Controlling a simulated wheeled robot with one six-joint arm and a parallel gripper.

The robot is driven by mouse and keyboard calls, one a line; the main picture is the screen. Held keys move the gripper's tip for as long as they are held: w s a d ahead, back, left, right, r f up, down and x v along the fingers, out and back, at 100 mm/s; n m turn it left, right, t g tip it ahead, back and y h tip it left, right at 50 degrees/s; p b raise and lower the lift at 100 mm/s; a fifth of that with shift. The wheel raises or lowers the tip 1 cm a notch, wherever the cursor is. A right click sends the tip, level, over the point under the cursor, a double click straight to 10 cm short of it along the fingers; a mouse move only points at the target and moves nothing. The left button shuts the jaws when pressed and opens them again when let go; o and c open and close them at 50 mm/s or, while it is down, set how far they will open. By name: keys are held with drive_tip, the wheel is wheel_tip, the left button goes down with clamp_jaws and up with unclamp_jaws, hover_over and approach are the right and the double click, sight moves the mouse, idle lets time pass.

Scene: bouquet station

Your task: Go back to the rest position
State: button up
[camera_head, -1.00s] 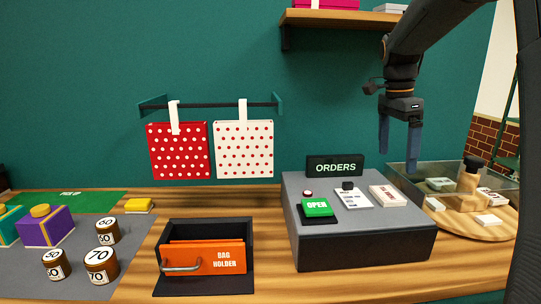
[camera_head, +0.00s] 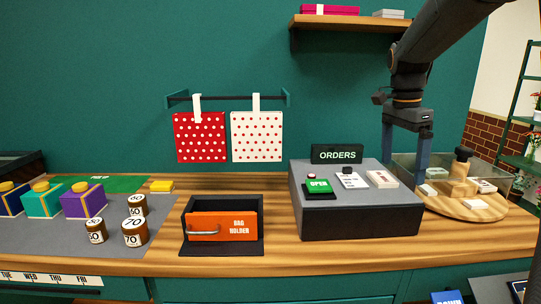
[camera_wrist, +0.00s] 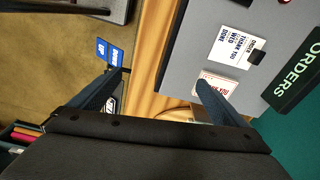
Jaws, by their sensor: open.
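My gripper (camera_head: 404,172) hangs fingers-down at the right of the head view, in front of the teal wall and near the right end of the orders console (camera_head: 360,222). Its two fingers are apart and nothing shows between them. In the wrist view my gripper (camera_wrist: 158,88) also shows spread fingers, with the wooden counter edge and part of the grey console below. A white card with red print (camera_wrist: 214,84) lies on the console close to the right finger in that view. I cannot tell the height above it.
A round wooden board (camera_head: 480,211) with a clear bin stands right of the console. A shelf (camera_head: 350,22) juts from the wall near my arm. The orange bag holder (camera_head: 222,226), jars (camera_head: 135,232) and colored boxes (camera_head: 82,201) stand to the left. Dotted bags (camera_head: 257,138) hang behind.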

drive_tip(key=s+a+f+n, duration=0.7)
drive_tip(key=s+f+n, duration=0.1)
drive_tip(key=s+f, duration=0.2)
drive_tip(key=s+a+f+n+y, duration=0.1)
drive_tip(key=s+a+f+n, duration=0.6)
drive_tip(key=s+f, duration=0.3)
drive_tip(key=shift+s+f+n+t, duration=0.4)
drive_tip(key=shift+s+n, duration=0.2)
drive_tip(key=shift+s, duration=0.45)
